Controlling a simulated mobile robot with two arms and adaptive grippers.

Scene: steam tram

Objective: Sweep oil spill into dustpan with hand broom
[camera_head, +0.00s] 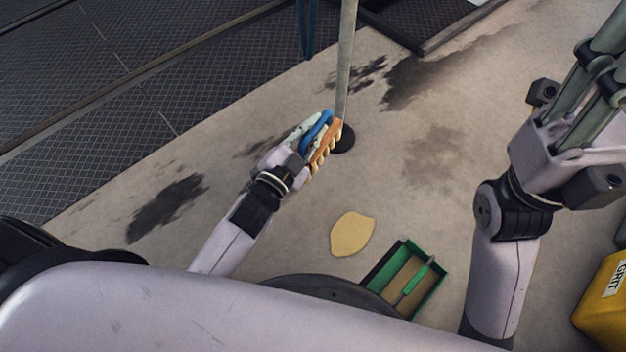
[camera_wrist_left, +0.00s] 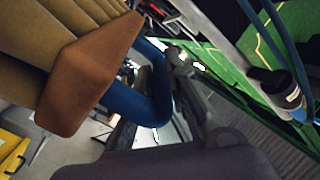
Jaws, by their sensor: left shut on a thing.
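A hand broom (camera_head: 323,150) with a blue handle, a wooden block and tan bristles is held by my left gripper (camera_head: 308,134), which is shut on it. The broom's block and bristles fill the upper left of the left wrist view (camera_wrist_left: 90,72), with the blue handle (camera_wrist_left: 152,100) beside them. A flat yellow spill (camera_head: 352,234) lies on the floor below and right of the broom, apart from it. A green tray-like dustpan (camera_head: 437,288) with a green-handled tool across it lies right of the spill. My right gripper (camera_head: 605,75) is partly cut off at the right edge; its opening is unclear.
A grey-green post (camera_head: 345,60) rises from a dark round base (camera_head: 346,140) beside the broom. Dark stains (camera_head: 165,205) mark the pale floor. A yellow GRIT box (camera_head: 602,305) stands at the lower right. Dark grid flooring (camera_head: 90,130) covers the left.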

